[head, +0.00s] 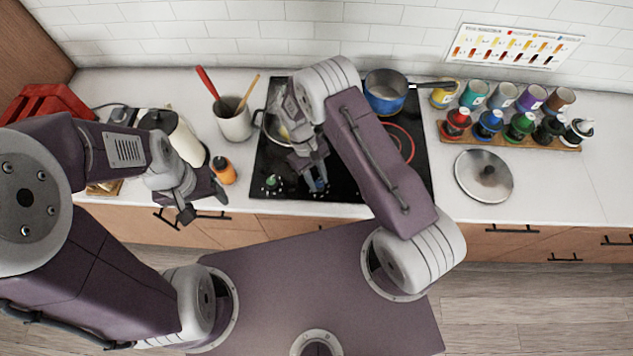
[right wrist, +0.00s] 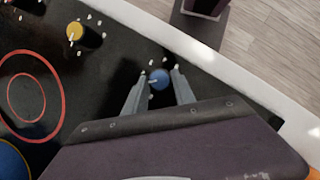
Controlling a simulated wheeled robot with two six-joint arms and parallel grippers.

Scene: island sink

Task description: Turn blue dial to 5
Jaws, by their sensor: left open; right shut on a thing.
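The blue dial (right wrist: 160,79) sits on the black cooktop near its front edge, with pale marks around it. In the right wrist view my right gripper (right wrist: 161,72) has its two fingers on either side of the dial, shut on it. In the head view the right gripper (head: 318,186) reaches down over the front of the cooktop (head: 345,180), and the blue dial (head: 320,184) is partly hidden by the fingers. My left gripper (head: 204,206) is open and empty, left of the cooktop near the counter's front edge.
A yellow dial (right wrist: 75,31) and a green dial (head: 271,182) are also on the cooktop. A blue pot (head: 386,95) stands at the back right burner. An orange-capped bottle (head: 222,170) stands close to the left gripper. A metal lid (head: 484,176) and a bottle rack lie right.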

